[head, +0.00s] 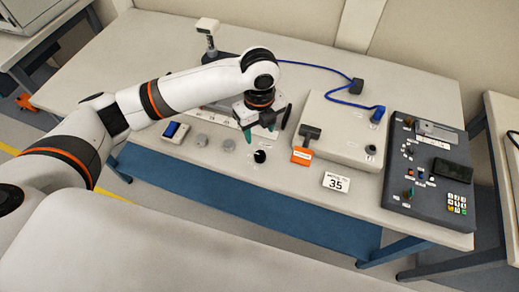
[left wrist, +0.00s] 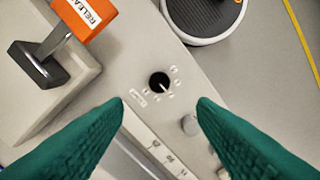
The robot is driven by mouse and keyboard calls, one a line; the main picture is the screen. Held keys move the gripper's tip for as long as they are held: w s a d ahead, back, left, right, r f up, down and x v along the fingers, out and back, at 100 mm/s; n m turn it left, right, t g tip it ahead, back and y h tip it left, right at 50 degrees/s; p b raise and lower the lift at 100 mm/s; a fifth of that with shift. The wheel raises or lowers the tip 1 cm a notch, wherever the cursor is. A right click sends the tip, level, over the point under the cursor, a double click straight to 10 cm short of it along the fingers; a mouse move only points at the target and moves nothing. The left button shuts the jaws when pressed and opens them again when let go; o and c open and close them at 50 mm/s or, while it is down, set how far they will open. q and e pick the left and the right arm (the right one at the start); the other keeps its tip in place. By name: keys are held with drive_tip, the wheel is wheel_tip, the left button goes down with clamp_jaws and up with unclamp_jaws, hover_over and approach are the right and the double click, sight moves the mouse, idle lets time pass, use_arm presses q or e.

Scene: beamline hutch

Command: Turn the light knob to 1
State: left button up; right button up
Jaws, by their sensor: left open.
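The light knob (left wrist: 159,80) is a small black round knob in the left wrist view, with a pale pointer mark toward its lower right. Small dial marks ring it, too small to read surely. It also shows in the head view as a black knob (head: 260,156) near the front edge of a pale panel. My left gripper (head: 259,131) is open, with green fingers, above and slightly behind the knob. In the left wrist view my left gripper (left wrist: 162,103) has its fingertips apart on either side below the knob, not touching it. My right gripper is out of view.
An orange release tag (head: 301,156) hangs by a dark lever (head: 310,133) on the light box just right of the knob. Grey knobs (head: 202,140) stand to its left. A dark control panel (head: 425,190) and a card reading 35 (head: 336,182) lie further right.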

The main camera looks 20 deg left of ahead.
sight(260, 154)
use_arm(q)
wheel_tip(260, 154, down, 11)
drive_tip(key=shift+r+p, duration=0.1)
drive_tip(key=shift+p, duration=0.4)
drive_tip(key=shift+c, duration=0.5)
drive_tip(key=shift+r, duration=0.1)
drive_tip(key=c, duration=0.9)
